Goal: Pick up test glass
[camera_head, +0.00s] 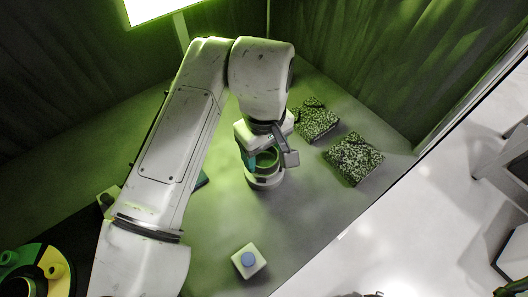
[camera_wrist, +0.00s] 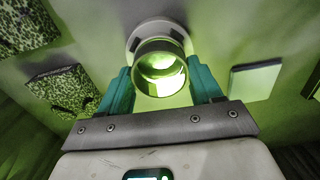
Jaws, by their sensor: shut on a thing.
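The test glass (camera_wrist: 160,72) is a round, green-tinted glass seen from above in the wrist view, between the two teal fingers of my gripper (camera_wrist: 160,88). The fingers are shut on its sides. In the head view the glass (camera_head: 266,160) shows partly below my gripper (camera_head: 264,160), over a round grey-white base (camera_head: 266,181). The same base (camera_wrist: 158,30) shows behind the glass in the wrist view. I cannot tell whether the glass still touches the base. My wrist hides part of it in the head view.
Two speckled dark-green blocks (camera_head: 316,119) (camera_head: 354,157) lie to the right on the grey table (camera_head: 310,205). A pale flat block (camera_wrist: 254,80) is right of the glass. Green walls enclose the back.

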